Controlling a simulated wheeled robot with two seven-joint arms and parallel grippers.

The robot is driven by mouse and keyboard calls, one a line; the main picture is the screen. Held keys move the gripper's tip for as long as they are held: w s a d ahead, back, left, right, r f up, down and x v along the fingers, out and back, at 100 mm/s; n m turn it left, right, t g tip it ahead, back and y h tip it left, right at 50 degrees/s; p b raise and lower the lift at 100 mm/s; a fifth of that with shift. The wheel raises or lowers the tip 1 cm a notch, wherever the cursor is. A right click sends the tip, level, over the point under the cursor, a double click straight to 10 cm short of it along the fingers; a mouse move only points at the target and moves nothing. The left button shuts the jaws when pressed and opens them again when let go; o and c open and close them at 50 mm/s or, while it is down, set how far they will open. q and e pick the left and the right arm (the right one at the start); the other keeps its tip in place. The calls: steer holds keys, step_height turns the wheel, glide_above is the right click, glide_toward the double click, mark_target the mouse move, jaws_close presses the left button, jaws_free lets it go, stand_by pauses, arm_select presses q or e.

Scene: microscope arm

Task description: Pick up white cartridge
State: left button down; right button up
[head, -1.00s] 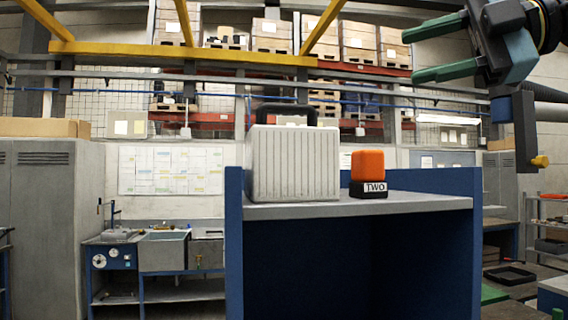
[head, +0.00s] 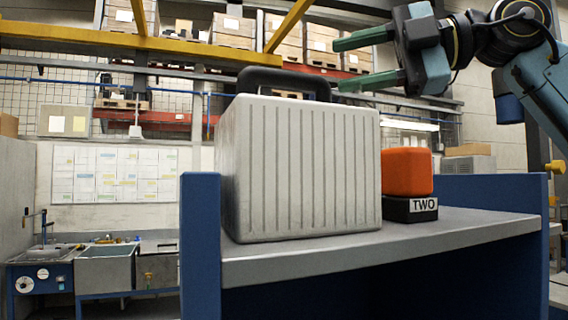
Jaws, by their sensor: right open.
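The white cartridge (head: 305,165) is a ribbed, box-shaped case with a black handle (head: 285,82) on top. It stands upright on the grey shelf top of a blue stand, near its left side. My right gripper (head: 337,64) comes in from the right, with two green fingers spread apart and pointing left. It is open and empty, and appears level with the handle and just right of it in the picture. Whether the fingers are in front of or behind the handle is hard to tell. My left gripper is not in view.
An orange block (head: 406,171) on a black base labelled TWO (head: 410,209) stands just right of the cartridge. The grey shelf top (head: 460,229) has blue side panels (head: 200,245) at its left and right. Free shelf surface lies to the right of the block.

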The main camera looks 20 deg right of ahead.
mark_target(301, 76)
steer(key=x, duration=0.3)
steer(key=shift+w+a+p, duration=0.15)
steer(key=shift+w+p, duration=0.1)
steer(key=shift+p, duration=0.05)
steer(key=shift+p+x, duration=0.3)
steer(key=shift+x, duration=0.55)
steer(key=p+x, duration=0.1)
steer(key=x, duration=0.2)
steer(key=shift+w+a+f+p, duration=0.1)
steer(key=shift+w+a+p, duration=0.15)
steer(key=shift+a+p, duration=0.1)
steer(key=shift+w+a+f, duration=0.1)
steer(key=shift+w+a, duration=0.15)
steer(key=shift+c, duration=0.2)
steer(key=shift+f, duration=0.1)
jaws_close()
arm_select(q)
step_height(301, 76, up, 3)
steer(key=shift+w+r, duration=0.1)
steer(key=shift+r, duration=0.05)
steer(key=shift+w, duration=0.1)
